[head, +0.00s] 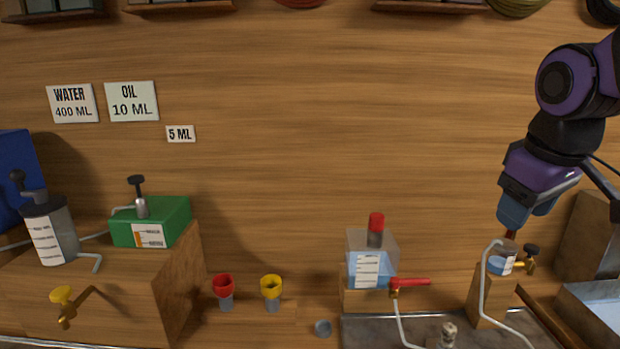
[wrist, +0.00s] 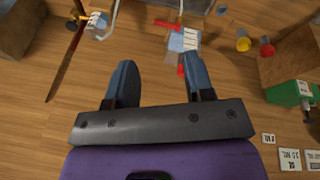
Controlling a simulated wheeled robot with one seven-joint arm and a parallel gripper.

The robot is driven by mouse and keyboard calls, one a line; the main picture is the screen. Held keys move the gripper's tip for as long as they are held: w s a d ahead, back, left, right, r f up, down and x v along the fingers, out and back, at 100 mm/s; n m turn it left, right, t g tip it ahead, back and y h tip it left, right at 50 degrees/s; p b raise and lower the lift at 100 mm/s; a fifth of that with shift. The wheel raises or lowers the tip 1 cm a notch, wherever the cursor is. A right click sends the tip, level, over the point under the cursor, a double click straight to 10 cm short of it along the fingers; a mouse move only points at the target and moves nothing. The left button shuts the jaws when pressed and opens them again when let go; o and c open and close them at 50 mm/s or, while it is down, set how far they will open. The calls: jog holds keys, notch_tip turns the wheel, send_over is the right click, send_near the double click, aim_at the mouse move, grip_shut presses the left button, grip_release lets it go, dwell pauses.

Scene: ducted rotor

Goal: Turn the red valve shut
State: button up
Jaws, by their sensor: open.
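The red valve (head: 410,282) has a red lever on a brass body, beside a clear box of blue liquid (head: 368,270) at lower centre right in the head view. Its lever lies about level and points right, above a bent pale pipe. In the wrist view the red lever (wrist: 166,23) shows near the top, above and between my fingers. My gripper (head: 525,214) is up and to the right of the valve, apart from it. In the wrist view my gripper (wrist: 158,82) has its two blue-grey fingers spread, with nothing between them.
A small jar (head: 503,258) with a brass, black-knobbed valve stands below my gripper. A red-capped stopper (head: 376,224) rises from the clear box. Red (head: 223,288) and yellow (head: 271,288) funnels stand left. A metal tray (head: 375,330) lies in front.

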jog(key=s+m+t, duration=0.2)
jog(key=s+m, duration=0.2)
jog(key=s, duration=0.5)
jog(key=shift+s+d+f+y, duration=0.25)
jog(key=shift+s+f+y, duration=0.05)
jog(key=shift+f+y, duration=0.1)
